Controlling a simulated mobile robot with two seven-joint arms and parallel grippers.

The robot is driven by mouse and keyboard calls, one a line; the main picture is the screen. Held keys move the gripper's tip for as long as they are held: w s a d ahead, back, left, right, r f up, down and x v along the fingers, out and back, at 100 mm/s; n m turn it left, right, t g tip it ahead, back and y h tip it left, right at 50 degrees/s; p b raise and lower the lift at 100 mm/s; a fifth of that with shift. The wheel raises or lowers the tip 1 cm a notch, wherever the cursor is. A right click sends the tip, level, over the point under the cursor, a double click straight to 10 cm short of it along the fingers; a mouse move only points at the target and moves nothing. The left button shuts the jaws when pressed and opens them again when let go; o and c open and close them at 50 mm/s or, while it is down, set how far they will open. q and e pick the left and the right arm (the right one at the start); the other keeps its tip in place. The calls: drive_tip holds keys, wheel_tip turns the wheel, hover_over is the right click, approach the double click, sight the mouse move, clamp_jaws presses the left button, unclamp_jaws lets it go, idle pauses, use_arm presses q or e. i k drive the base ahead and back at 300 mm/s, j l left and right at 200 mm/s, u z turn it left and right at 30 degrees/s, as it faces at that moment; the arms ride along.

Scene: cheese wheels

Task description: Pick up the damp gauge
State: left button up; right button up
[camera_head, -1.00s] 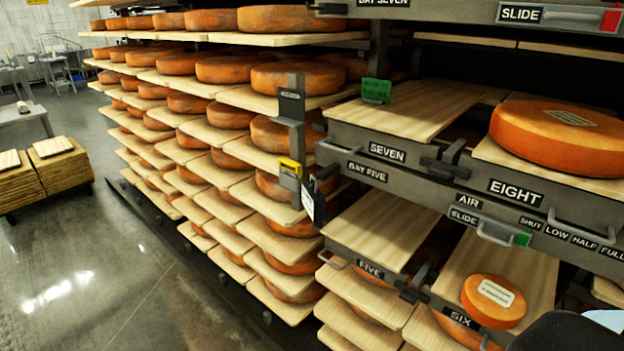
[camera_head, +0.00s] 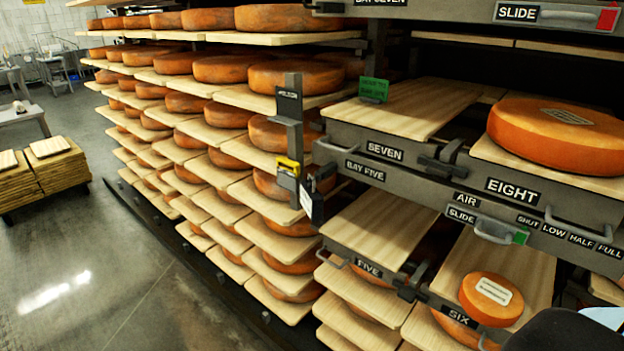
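A small yellow and dark device (camera_head: 288,166), which may be the damp gauge, sits at the grey post (camera_head: 293,120) at the end of the long rack. A dark label on the post is too small to read surely. A white and dark tag (camera_head: 309,203) hangs just below the yellow device. Neither of my grippers is in view.
Boards with orange cheese wheels fill the rack left of the post. Shelves SEVEN and EIGHT jut out at right, with a large wheel (camera_head: 558,134) on EIGHT and a smaller wheel (camera_head: 491,299) on SIX. A green card (camera_head: 374,90) stands on SEVEN. The floor at left is open.

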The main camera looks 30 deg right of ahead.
sight(312, 201)
drive_tip(key=i+j, duration=0.2)
drive_tip(key=j, duration=0.15)
drive_tip(key=i+j, duration=0.2)
drive_tip(key=j, duration=0.2)
drive_tip(key=i+j, duration=0.45)
drive_tip(key=j, duration=0.25)
drive_tip(key=z, duration=1.75)
